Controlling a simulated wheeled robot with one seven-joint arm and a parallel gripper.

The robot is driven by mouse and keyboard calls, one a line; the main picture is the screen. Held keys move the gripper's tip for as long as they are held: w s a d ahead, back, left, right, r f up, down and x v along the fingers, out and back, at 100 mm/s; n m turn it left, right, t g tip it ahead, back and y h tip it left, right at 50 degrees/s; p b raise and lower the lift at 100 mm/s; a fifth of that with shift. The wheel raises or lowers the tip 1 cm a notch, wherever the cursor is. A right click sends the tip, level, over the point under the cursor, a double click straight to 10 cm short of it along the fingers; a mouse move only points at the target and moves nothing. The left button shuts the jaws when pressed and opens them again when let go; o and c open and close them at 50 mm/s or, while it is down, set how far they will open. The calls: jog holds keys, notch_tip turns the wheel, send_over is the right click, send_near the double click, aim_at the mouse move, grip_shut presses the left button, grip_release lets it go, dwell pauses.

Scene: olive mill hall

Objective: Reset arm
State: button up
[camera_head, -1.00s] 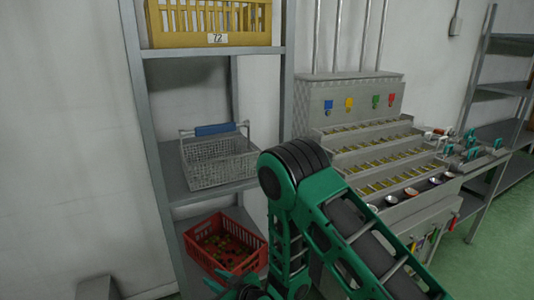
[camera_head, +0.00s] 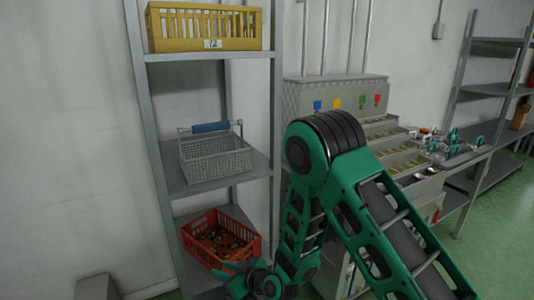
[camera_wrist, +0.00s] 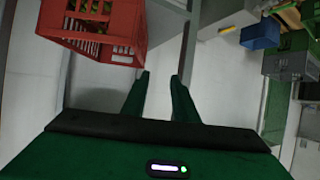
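My gripper (camera_wrist: 160,97) shows in the wrist view with its two green fingers apart and nothing between them. In the head view, my green arm bends at a raised elbow, and the gripper end (camera_head: 250,280) is low, in front of the bottom of the shelf rack. The fingertips are hard to make out there. A red crate (camera_head: 203,246) with small green and reddish items in it sits on the low shelf just above and left of the gripper. The crate also shows in the wrist view (camera_wrist: 85,48), left of the fingers and apart from them.
A grey wire basket with a blue handle (camera_head: 225,165) stands on the middle shelf, a yellow crate (camera_head: 205,42) on the upper one. A stepped grey machine (camera_head: 330,95) is partly hidden behind my arm. A grey box (camera_head: 95,288) is lower left; a blue bin (camera_wrist: 261,34) shows in the wrist view.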

jog(key=w+d+r+m+h, duration=0.1)
jog(key=w+d+r, duration=0.15)
jog(key=d, duration=0.25)
jog(key=w+d+r+h, duration=0.1)
jog(key=d+r, duration=0.2)
jog(key=d, duration=0.3)
jog(key=s+d+r+m+g+h, duration=0.1)
jog(key=s+d+r+m+h, duration=0.15)
jog(key=d, duration=0.65)
jog(key=s+d+r+m+g+h, duration=0.15)
jog(key=d+r, duration=0.25)
jog(key=d, duration=0.5)
jog(key=s+d+r+m+h, duration=0.1)
jog(key=s+d+r+h, duration=0.15)
jog(key=d, duration=0.75)
jog(key=s+d+r+m+g, duration=0.2)
jog(key=s+d, duration=0.3)
jog(key=s, duration=0.5)
jog(key=s+d+r+m+g, duration=0.1)
jog(key=s+d+r+m, duration=0.3)
jog(key=s, duration=0.6)
jog(key=s+d+r+m+g+h, duration=0.1)
jog(key=s+d+r+m+g, duration=0.1)
jog(key=s+d, duration=0.4)
jog(key=s+r+m, duration=0.1)
jog(key=s+m, duration=0.1)
jog(key=s, duration=0.2)
jog(key=shift+d+g, duration=0.2)
jog(key=shift+g, duration=0.15)
jog(key=shift+s, duration=0.1)
